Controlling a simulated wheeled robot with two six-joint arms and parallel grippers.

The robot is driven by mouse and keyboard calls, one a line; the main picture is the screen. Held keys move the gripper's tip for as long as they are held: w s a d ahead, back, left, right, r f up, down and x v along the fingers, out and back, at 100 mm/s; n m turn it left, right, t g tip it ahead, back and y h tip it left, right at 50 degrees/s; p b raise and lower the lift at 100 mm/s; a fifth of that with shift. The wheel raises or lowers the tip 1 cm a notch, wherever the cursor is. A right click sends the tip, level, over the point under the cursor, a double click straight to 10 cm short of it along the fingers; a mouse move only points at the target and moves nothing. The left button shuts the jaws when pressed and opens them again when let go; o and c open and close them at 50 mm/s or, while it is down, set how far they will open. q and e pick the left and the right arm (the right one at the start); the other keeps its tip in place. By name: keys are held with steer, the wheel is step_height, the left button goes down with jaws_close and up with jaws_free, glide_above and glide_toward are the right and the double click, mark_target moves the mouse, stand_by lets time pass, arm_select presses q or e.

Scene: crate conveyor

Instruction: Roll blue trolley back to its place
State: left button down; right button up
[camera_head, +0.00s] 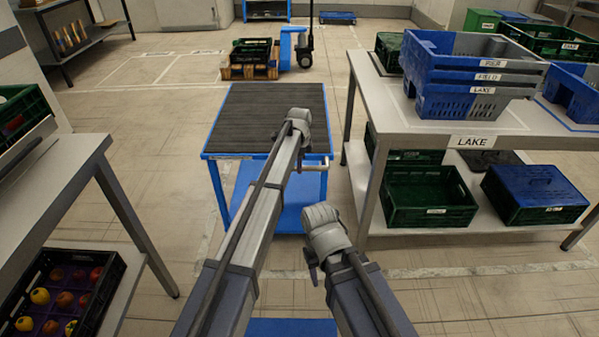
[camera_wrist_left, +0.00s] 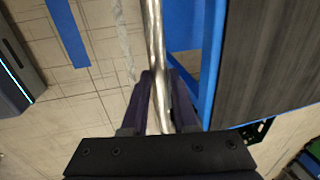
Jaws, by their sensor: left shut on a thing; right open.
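The blue trolley (camera_head: 265,95) stands ahead of me, with a dark ribbed top and a blue lower shelf. Its top is empty. My left gripper (camera_head: 300,152) is at the trolley's near right edge, shut on the metal handle (camera_head: 320,166). In the left wrist view, the dark fingers (camera_wrist_left: 160,88) sit on either side of the shiny handle bar (camera_wrist_left: 156,35), beside the trolley's blue frame (camera_wrist_left: 212,60). My right gripper (camera_head: 314,268) hangs lower and nearer, open and apart from the trolley. Its fingers are mostly hidden by the wrist.
A table labelled LAKE (camera_head: 400,95) stands close on the right, bearing stacked blue crates (camera_head: 465,75). A left table (camera_head: 45,180) has a fruit crate (camera_head: 105,285) below. A pallet with a green crate (camera_head: 250,52) is beyond. An outlined floor area (camera_head: 150,70) at back left is clear.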

arm_select(q)
steer(key=shift+w, duration=0.45)
steer(key=shift+w, duration=0.1)
steer(key=c, duration=0.7)
jaws_free()
steer(key=r+p, duration=0.2)
steer(key=s+r+p, duration=0.1)
steer(key=r+p, duration=0.4)
steer(key=shift+s+r+p, duration=0.3)
steer(key=shift+r+p, duration=0.1)
steer(key=shift+f, duration=0.1)
